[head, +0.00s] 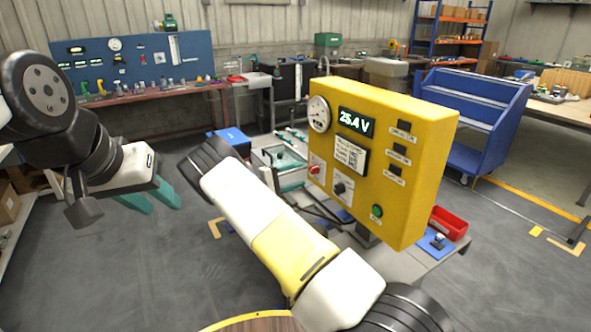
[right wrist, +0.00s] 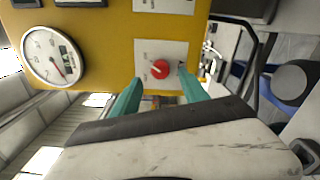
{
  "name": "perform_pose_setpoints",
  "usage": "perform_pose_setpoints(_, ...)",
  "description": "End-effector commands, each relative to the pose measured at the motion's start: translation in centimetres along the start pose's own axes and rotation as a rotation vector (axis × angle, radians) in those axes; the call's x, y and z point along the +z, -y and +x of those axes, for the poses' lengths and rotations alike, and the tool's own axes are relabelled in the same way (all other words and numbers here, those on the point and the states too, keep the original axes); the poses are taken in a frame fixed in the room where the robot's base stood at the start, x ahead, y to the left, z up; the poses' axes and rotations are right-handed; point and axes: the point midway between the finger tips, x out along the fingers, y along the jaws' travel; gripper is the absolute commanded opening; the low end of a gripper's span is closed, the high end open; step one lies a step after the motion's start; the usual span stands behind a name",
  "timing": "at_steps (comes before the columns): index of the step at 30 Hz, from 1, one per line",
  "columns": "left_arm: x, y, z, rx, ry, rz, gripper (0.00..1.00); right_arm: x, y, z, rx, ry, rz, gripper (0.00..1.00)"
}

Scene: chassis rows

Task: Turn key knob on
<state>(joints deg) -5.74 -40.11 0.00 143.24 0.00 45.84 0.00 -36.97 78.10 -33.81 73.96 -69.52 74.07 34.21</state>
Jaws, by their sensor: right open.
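A yellow control panel (head: 412,125) carries a red rotary knob (head: 314,170) on a white plate and a black knob (head: 340,188) beside it. Which of them is the key knob I cannot read. In the right wrist view the red knob (right wrist: 160,69) shows a pale pointer, tilted. My right gripper (right wrist: 160,82) is open, its teal fingertips on either side of the red knob and seemingly just short of it; contact cannot be told. My left gripper (head: 160,203) is open and empty, away from the panel at the left.
The panel also has a gauge (head: 319,114), a display reading 25.4 V (head: 356,122), a green button (head: 377,211) and several dark switches. A red bin (head: 449,223) stands behind it. A blue cart (head: 478,115) is at the right. Floor at the left is clear.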

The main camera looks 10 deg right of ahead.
Motion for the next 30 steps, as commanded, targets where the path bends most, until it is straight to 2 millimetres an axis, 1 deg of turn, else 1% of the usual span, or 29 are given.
perform_pose_setpoints(1, 0.0, 0.0, 0.0, 0.000, 0.000, 0.000, 0.36, 0.0, 0.0, -0.9, 0.001, -0.001, -0.001, 0.52)
perform_pose_setpoints(3, 0.0, 0.0, 0.0, 0.000, 0.000, 0.000, 0.36, -0.1, 0.0, -1.8, 0.001, -0.002, -0.001, 0.52)
perform_pose_setpoints(7, 0.0, 0.0, 0.0, 0.000, 0.000, 0.000, 0.36, 0.0, 0.1, -2.8, 0.000, 0.001, -0.001, 0.52)
perform_pose_setpoints(17, 0.0, 0.0, 0.0, 0.000, 0.000, 0.000, 0.36, 0.0, 0.1, -3.0, -0.001, 0.001, -0.001, 0.52)
perform_pose_setpoints(20, 0.0, 0.0, 0.0, 0.000, 0.000, 0.000, 0.36, 0.6, -0.2, -2.6, -0.027, 0.012, 0.004, 0.52)
perform_pose_setpoints(23, 0.0, 0.0, 0.0, 0.000, 0.000, 0.000, 0.36, 2.2, -0.9, -1.4, -0.113, 0.043, 0.020, 0.52)
perform_pose_setpoints(26, 0.0, 0.0, 0.0, 0.000, 0.000, 0.000, 0.36, 5.1, -1.6, 0.1, -0.259, 0.085, 0.045, 0.52)
perform_pose_setpoints(27, 0.0, 0.0, 0.0, 0.000, 0.000, 0.000, 0.36, 6.5, -1.9, 0.6, -0.327, 0.101, 0.057, 0.52)
perform_pose_setpoints(30, 0.0, 0.0, 0.0, 0.000, 0.000, 0.000, 0.36, 9.8, -2.4, 1.2, -0.496, 0.126, 0.092, 0.52)
